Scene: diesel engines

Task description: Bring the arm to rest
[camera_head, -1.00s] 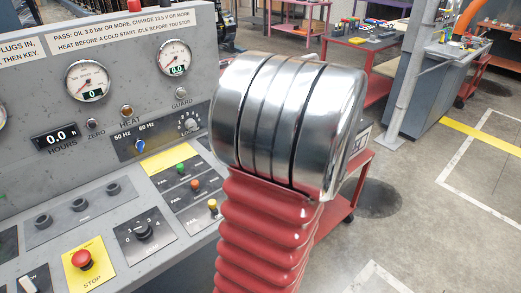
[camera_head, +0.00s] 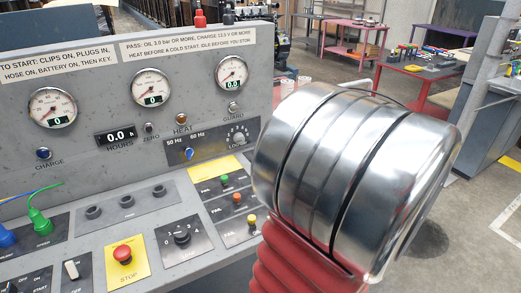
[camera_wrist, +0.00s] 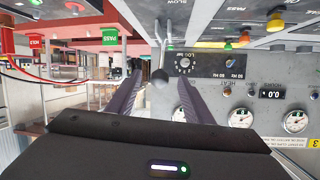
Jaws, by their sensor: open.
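My arm shows in the head view as a banded silver joint (camera_head: 345,175) above a ribbed red sleeve (camera_head: 295,265). It stands in front of the right end of a grey control panel (camera_head: 75,170). My gripper is out of the head view. In the wrist view my gripper (camera_wrist: 160,80) has its two dark fingers apart. A lever with a round grey knob (camera_wrist: 160,78) appears between the fingertips in the picture; I cannot tell its distance. The panel appears upside down there.
The panel carries gauges (camera_head: 152,88), a red stop button (camera_head: 122,255) and a rotary switch (camera_head: 182,235). A red table (camera_head: 395,95) stands behind my arm. A grey cabinet (camera_head: 490,120) is at the right. Open floor (camera_head: 480,205) lies at the lower right.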

